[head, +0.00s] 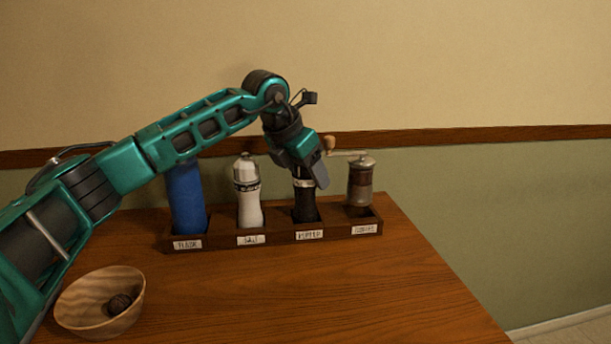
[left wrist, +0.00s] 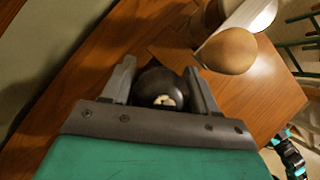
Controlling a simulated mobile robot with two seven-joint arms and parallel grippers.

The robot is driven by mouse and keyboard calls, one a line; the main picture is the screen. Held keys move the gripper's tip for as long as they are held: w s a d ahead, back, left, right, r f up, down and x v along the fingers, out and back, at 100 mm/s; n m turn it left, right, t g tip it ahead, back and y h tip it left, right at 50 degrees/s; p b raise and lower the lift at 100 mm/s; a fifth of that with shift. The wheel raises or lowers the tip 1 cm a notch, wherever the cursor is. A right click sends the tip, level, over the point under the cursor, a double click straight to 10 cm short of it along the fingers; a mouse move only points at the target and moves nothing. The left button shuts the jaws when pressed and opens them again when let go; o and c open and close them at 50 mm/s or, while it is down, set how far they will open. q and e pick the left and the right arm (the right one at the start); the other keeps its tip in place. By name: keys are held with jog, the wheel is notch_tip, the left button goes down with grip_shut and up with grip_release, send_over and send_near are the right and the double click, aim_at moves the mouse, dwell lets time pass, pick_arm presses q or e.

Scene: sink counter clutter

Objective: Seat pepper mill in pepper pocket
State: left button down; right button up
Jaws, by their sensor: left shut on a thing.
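The dark pepper mill (head: 305,206) stands about upright at the third pocket of the wooden rack (head: 274,240), behind the label that reads PEPPER. Its foot is hidden by the rack's front wall, so I cannot see how deep it sits. My left gripper (head: 314,178) comes from above and is shut on the mill's upper part. In the left wrist view the mill's round dark top (left wrist: 158,88) lies between the two fingers. My right gripper does not clearly show in either view.
A blue flask (head: 186,195), a white salt mill (head: 247,195) and a crank grinder (head: 361,183) stand in the other pockets. The grinder's wooden knob (left wrist: 228,50) is close to my left fingers. The front right of the counter is clear.

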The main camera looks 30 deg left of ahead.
pick_arm(q)
jog(key=shift+r, duration=0.1)
jog(key=shift+f, duration=0.2)
jog(key=shift+c, duration=1.5)
grip_release()
